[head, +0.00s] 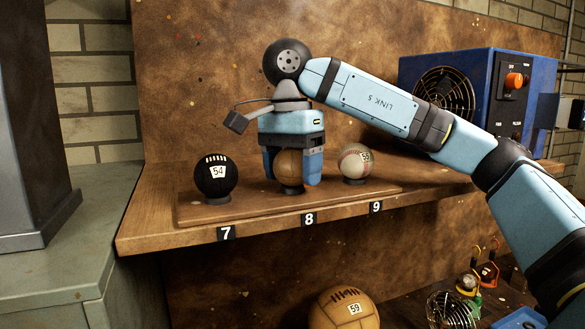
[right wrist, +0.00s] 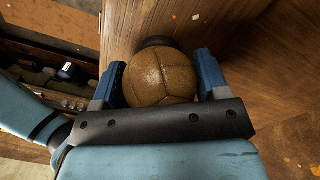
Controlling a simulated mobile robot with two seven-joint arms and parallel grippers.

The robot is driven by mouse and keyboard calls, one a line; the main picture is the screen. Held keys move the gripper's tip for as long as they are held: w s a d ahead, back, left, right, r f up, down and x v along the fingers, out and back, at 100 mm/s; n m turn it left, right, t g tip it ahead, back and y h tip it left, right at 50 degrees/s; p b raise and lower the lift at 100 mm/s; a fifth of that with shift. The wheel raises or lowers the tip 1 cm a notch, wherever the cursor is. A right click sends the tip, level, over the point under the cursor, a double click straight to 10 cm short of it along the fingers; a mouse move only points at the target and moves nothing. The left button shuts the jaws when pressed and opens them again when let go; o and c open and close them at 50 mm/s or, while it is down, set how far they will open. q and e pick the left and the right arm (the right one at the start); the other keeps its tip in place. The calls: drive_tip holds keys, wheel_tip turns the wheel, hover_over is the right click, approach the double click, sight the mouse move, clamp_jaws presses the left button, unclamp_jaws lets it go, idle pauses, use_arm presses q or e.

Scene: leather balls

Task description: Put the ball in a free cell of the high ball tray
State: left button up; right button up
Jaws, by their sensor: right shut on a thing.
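A tan leather ball (head: 288,166) is between the fingers of my right gripper (head: 291,168), which is shut on it. It sits at the middle cell, over the label 8, on or just above a dark ring. The right wrist view also shows the ball (right wrist: 160,76) between the two blue fingers. The high ball tray (head: 245,206) is a wooden board on the shelf. A black ball marked 54 (head: 215,180) stands in the cell at label 7. A pale ball marked 59 (head: 354,162) stands in the cell at label 9. My left gripper is out of view.
A blue machine with a fan and orange knob (head: 478,98) stands at the shelf's right end. A grey cabinet (head: 60,265) is at left. The brown back panel (head: 200,90) rises behind the tray.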

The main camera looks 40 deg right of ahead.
drive_tip(key=o, duration=1)
drive_tip(key=shift+c, duration=0.2)
drive_tip(key=shift+r, duration=0.15)
drive_tip(key=r, duration=1.1)
drive_tip(key=shift+w+a+r, duration=0.2)
drive_tip(key=shift+w+r, duration=0.05)
drive_tip(key=shift+r, duration=0.15)
